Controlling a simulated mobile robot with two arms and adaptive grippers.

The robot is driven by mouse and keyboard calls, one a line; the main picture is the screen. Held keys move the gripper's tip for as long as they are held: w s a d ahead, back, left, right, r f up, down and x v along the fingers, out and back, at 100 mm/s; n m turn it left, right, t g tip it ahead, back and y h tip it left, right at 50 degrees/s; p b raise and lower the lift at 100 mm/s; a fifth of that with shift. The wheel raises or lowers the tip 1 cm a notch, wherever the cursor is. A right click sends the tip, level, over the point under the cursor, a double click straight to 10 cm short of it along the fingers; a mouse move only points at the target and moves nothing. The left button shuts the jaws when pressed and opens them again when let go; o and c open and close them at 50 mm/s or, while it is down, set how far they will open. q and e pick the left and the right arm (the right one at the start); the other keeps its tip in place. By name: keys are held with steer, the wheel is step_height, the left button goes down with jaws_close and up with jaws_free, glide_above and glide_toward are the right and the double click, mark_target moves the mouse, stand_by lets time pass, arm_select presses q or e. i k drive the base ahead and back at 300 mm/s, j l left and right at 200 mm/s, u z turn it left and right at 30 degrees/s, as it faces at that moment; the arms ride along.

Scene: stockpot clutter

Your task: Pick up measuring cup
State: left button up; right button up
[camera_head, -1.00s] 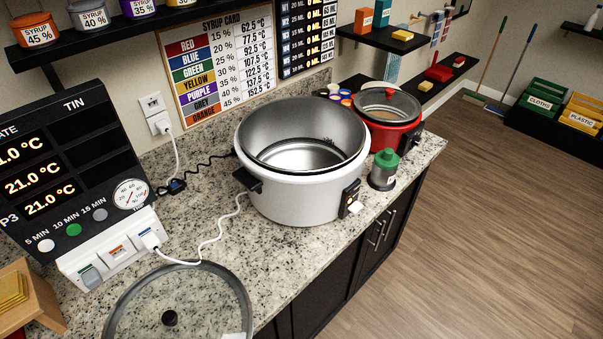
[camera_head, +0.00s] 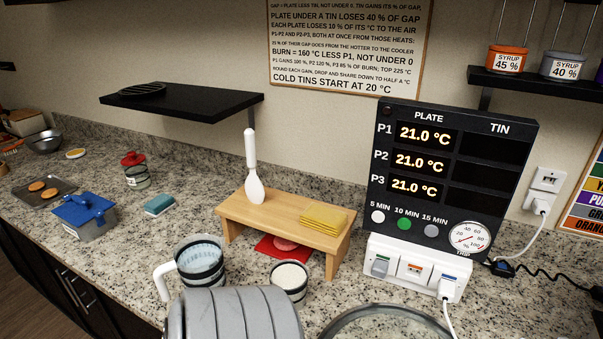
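The measuring cup (camera_head: 201,266) is a clear, dark-banded cup with a white handle on its left side. It stands upright on the granite counter, left of centre and in front of the wooden stand. It seems to hold a pale blue liquid. Its lower part is partly hidden by a grey ribbed shape at the bottom edge. Neither of my grippers can be made out in view.
The grey ribbed shape (camera_head: 240,318) fills the bottom foreground; I cannot tell what it is. A small white-filled cup (camera_head: 290,279) stands right of the measuring cup. The wooden stand (camera_head: 262,213) is behind, a glass lid (camera_head: 395,310) at right.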

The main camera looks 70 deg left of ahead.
mark_target(291, 275)
steer(key=u, duration=1.4)
